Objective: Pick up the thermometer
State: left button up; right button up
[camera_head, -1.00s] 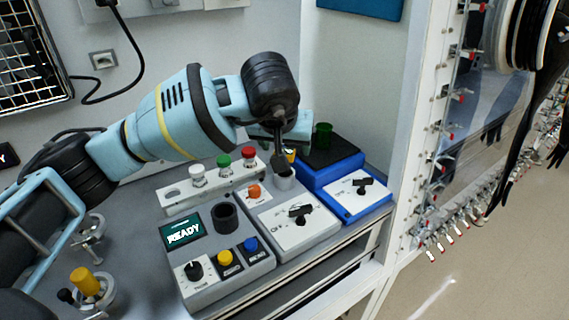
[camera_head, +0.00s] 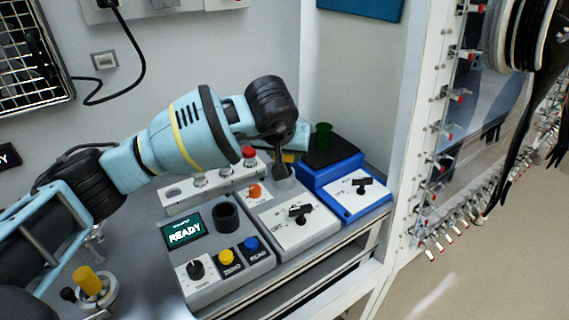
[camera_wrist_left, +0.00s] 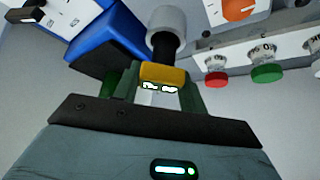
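The thermometer (camera_wrist_left: 165,74) has a yellow head with a small display. In the left wrist view its dark stem runs into a grey cup (camera_wrist_left: 166,20). In the head view, a bit of yellow (camera_head: 288,157) shows above the cup (camera_head: 285,182), mostly hidden by my left gripper (camera_head: 283,162). In the left wrist view, the dark green fingers of my left gripper (camera_wrist_left: 163,88) stand close on both sides of the yellow head. I cannot tell whether they press on it. My right gripper is not in view.
Left of the cup is a rack with coloured knobs (camera_head: 249,158). A grey device with a READY screen (camera_head: 184,233) and a black well stands in front. Right of the cup is a blue device (camera_head: 352,203) with a dark top and a green cup (camera_head: 322,136). The cabinet wall is behind.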

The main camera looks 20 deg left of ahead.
pick_arm(q)
jog(key=c, duration=0.3)
jog(key=shift+r, duration=0.1)
jog(key=shift+r, duration=0.5)
notch_tip(320, 180, up, 2)
jog(key=shift+r, duration=0.15)
jog(key=s, duration=0.5)
jog(key=s+r+b, duration=0.1)
jog(key=s, duration=1)
jog(key=shift+d+r, duration=0.25)
jog(key=shift+d, duration=0.15)
